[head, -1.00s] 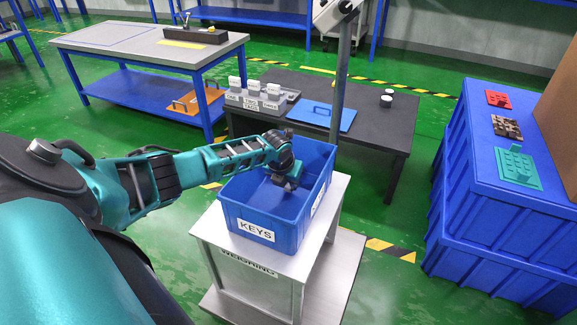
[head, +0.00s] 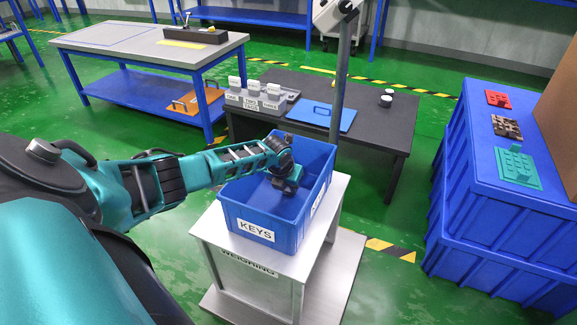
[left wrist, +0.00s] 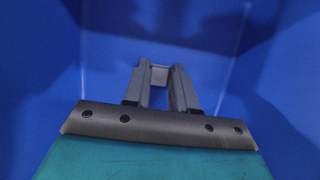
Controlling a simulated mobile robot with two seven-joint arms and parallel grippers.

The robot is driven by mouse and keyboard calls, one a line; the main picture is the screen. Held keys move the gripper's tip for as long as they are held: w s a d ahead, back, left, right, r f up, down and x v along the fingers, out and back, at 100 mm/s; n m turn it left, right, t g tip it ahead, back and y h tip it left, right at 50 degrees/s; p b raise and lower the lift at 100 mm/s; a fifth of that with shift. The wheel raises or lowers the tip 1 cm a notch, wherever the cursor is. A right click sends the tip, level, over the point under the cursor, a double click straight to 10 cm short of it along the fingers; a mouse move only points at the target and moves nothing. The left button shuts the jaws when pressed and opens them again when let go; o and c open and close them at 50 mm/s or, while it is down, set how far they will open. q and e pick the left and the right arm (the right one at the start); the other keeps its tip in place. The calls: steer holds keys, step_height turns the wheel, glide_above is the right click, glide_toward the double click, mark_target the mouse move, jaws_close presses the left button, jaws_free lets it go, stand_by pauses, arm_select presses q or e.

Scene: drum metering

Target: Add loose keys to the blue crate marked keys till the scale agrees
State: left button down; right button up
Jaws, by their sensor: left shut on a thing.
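The blue crate marked KEYS (head: 284,237) stands open on the metal weighing stand (head: 330,212) in the head view. My left gripper (head: 289,187) reaches down inside it, near the back. In the left wrist view the left gripper (left wrist: 160,78) is shut on a small grey piece (left wrist: 159,75), which I take for a key. Only plain blue walls and floor show around the fingers; part of the crate floor is hidden by my arm and the front wall. The scale's head (head: 333,12) tops the post, its reading not legible. My right gripper is out of view.
The post (head: 338,85) rises close behind the crate. Large blue bins (head: 480,215) stand at right with coloured pieces on top.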

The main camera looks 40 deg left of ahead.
mark_target(286, 197)
arm_select(q)
steer(key=shift+f, duration=0.1)
steer(key=c, duration=0.8)
jaws_free()
steer(key=shift+c, duration=0.2)
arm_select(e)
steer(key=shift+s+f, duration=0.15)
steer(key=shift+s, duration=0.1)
arm_select(q)
steer(key=shift+s+r, duration=0.1)
steer(key=shift+r, duration=0.25)
steer(key=p+v, duration=0.3)
steer(key=v, duration=0.1)
steer(key=shift+r, duration=0.2)
steer(key=p+v, duration=0.3)
steer(key=v, duration=0.5)
steer(key=shift+p, duration=0.35)
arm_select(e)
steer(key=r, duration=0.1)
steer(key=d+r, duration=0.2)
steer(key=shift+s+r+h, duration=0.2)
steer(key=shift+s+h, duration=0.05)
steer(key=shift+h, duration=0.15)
arm_select(q)
steer(key=shift+f, duration=0.1)
